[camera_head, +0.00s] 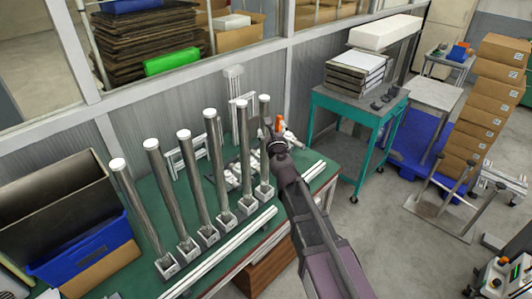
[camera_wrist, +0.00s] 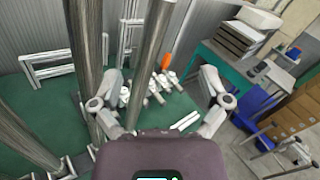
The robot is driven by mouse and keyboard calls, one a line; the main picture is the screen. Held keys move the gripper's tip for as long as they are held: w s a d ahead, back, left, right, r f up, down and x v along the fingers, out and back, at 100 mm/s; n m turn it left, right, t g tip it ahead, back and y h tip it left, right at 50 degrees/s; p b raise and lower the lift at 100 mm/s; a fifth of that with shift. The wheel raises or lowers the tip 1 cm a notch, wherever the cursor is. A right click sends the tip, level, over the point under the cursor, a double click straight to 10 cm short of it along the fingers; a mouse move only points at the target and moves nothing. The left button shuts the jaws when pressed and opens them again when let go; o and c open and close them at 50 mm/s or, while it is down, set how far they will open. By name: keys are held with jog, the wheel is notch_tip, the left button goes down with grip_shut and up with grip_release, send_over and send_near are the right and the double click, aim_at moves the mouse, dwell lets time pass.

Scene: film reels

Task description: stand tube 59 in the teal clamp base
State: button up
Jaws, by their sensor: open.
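Several tall dark metal tubes with white tops stand in a row on the green bench, each in a small grey base with a label. The labels are too small to read, so I cannot tell which is tube 59. My gripper (camera_head: 273,127) is close to the upper half of the rightmost tube (camera_head: 265,125). In the wrist view my gripper (camera_wrist: 157,84) is open, with a tube (camera_wrist: 152,50) showing between its spread fingers. I cannot tell whether they touch it. The rightmost grey base (camera_head: 264,190) holds that tube upright. I cannot make out a teal clamp base.
A blue bin (camera_head: 82,252) and dark boxes crowd the bench's left end. White profile rails (camera_head: 235,252) lie along its front edge. An orange-tipped item (camera_head: 279,124) is behind my gripper. A teal-framed table (camera_head: 360,108) stands right, beside open floor and stacked cartons (camera_head: 488,105).

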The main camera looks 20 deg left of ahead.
aim_at(264, 107)
jog(key=m, duration=0.1)
jog(key=a+m+h, duration=0.1)
jog(key=m, duration=0.1)
jog(key=a+m+h, duration=0.1)
jog(key=m, duration=0.1)
jog(key=shift+s+a+r+t, duration=0.15)
jog(key=shift+r+t, duration=0.1)
jog(key=shift+t, duration=0.15)
jog(key=x, duration=0.8)
jog(key=shift+w, duration=0.3)
jog(key=shift+r+p+x, duration=0.1)
jog(key=shift+p+x, duration=0.15)
jog(key=shift+x, duration=1.1)
jog(key=shift+r+p+x, duration=0.15)
jog(key=shift+p+x, duration=0.1)
jog(key=shift+x, duration=1.05)
jog(key=shift+s, duration=0.1)
